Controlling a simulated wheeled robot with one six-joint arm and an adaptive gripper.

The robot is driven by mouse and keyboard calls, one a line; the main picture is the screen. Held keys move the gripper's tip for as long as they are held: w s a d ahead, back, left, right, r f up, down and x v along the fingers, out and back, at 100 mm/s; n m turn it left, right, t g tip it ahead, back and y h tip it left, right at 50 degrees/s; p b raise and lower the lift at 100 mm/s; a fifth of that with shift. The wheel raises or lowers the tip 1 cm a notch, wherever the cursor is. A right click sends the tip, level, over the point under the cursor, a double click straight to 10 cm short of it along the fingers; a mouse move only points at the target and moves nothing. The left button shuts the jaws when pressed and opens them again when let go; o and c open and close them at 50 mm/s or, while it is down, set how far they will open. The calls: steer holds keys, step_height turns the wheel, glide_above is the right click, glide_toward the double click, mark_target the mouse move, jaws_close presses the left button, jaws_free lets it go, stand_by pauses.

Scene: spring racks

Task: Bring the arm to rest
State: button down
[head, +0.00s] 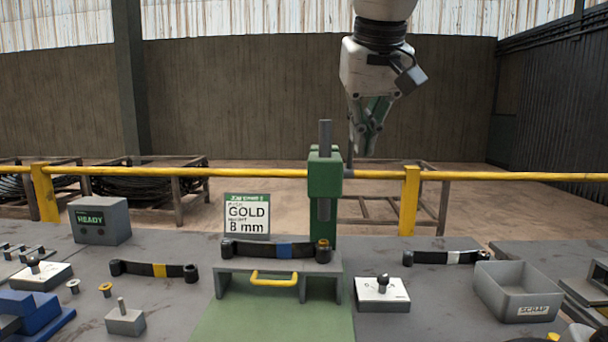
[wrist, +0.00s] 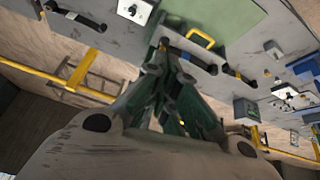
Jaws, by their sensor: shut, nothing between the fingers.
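My gripper (head: 366,150) hangs high above the back of the bench in the head view, to the right of the green press post, with its fingers together and nothing between them. In the wrist view my gripper (wrist: 165,48) points toward the bench, its green-and-grey fingers closed. It touches nothing that I can see. My arm comes down from the top of the head view and stays clear of the bench items.
A green press (head: 325,178) stands mid-bench behind a fixture holding a blue-banded leaf spring (head: 285,250). A sign (head: 247,214) reads GOLD 8 mm. A scrap bin (head: 518,290) is at right, a READY box (head: 100,220) at left. A yellow rail (head: 500,176) runs behind.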

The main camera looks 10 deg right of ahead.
step_height(320, 180, down, 12)
steer(key=s+d+n+g+y, duration=0.1)
steer(key=d+n+g+y, duration=0.1)
steer(key=n, duration=0.5)
steer(key=s+d+f+m, duration=0.1)
steer(key=d+f+m, duration=0.1)
steer(key=d, duration=0.4)
steer(key=s+d+f+m, duration=0.2)
steer(key=d+f, duration=0.1)
steer(key=d, duration=0.3)
steer(key=s+d+f+m+h, duration=0.1)
steer(key=s+d+f+m, duration=0.1)
steer(key=d, duration=0.4)
steer(key=shift+s+f+m+t, duration=0.3)
steer(key=shift+f+m, duration=0.1)
steer(key=shift+f, duration=0.35)
